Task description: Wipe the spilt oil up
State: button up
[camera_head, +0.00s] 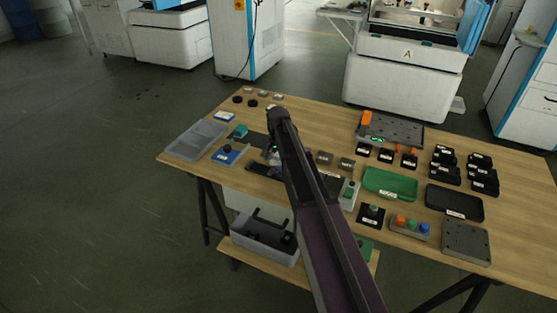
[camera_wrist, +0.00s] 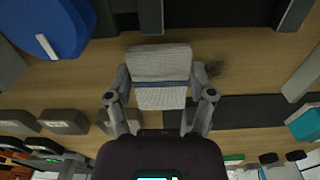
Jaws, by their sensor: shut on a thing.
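My gripper (camera_wrist: 160,78) is shut on a pale folded cloth (camera_wrist: 158,58) with a blue-grey stripe, one finger on each side of it. The cloth is held low over the wooden table, but I cannot tell whether it touches the wood. A small dark smudge, apparently the spilt oil (camera_wrist: 216,68), shows on the wood just right of the cloth in the wrist view. In the head view my gripper (camera_head: 272,152) is over the left part of the table, and my arm hides most of the cloth and the spot.
The wooden table (camera_head: 312,122) carries a grey clear tray (camera_head: 196,140) at left, a blue item (camera_head: 228,155), a green tray (camera_head: 390,184), a black tray (camera_head: 454,201) and several black boxes (camera_head: 445,165). Dark strips lie close to the cloth.

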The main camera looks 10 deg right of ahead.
aim_at(262, 159)
jog(key=shift+w+a, duration=0.5)
jog(key=shift+a, duration=0.2)
jog(key=shift+w+a, duration=0.5)
jog(key=shift+a, duration=0.15)
jog(key=shift+w+a, duration=0.1)
jog(key=shift+a, duration=0.05)
jog(key=shift+w+a, duration=1)
jog(key=shift+a, duration=0.25)
jog(key=shift+r+p, duration=3)
jog(key=shift+p, duration=0.05)
notch_tip(262, 159, up, 3)
jog(key=p, duration=0.3)
